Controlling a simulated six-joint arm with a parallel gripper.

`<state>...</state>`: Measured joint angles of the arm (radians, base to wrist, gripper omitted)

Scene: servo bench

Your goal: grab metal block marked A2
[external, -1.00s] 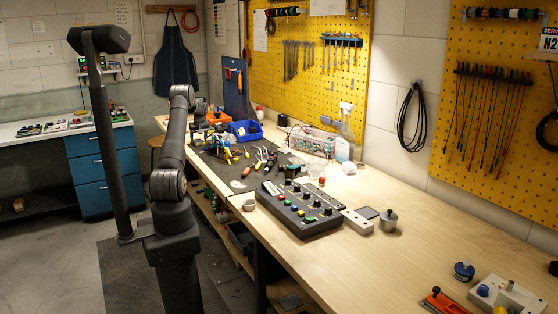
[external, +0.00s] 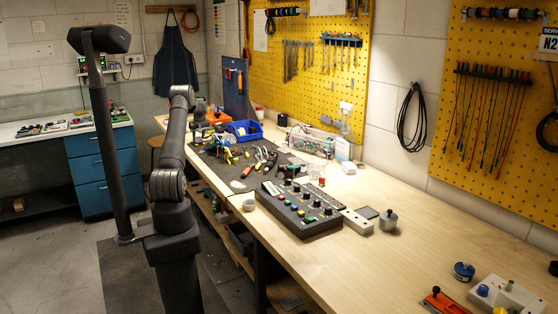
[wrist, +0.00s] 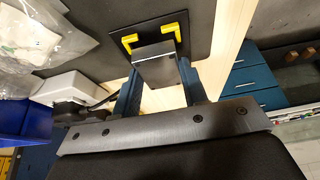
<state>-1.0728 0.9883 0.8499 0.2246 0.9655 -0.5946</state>
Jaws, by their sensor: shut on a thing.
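My gripper (wrist: 158,66) shows in the wrist view with its two blue fingers on either side of a grey metal block (wrist: 156,72). The fingers are shut on the block. No A2 marking can be read on the face that I see. Just beyond the block are two yellow corner pieces (wrist: 130,41) on a dark mat or plate. In the external view my arm reaches over the far end of the bench, and the gripper and block are too small and hidden there to make out.
In the wrist view, clear plastic bags (wrist: 30,35) and a blue bin (wrist: 24,120) lie at left. Blue drawers (wrist: 252,75) stand at right, beyond the bench edge.

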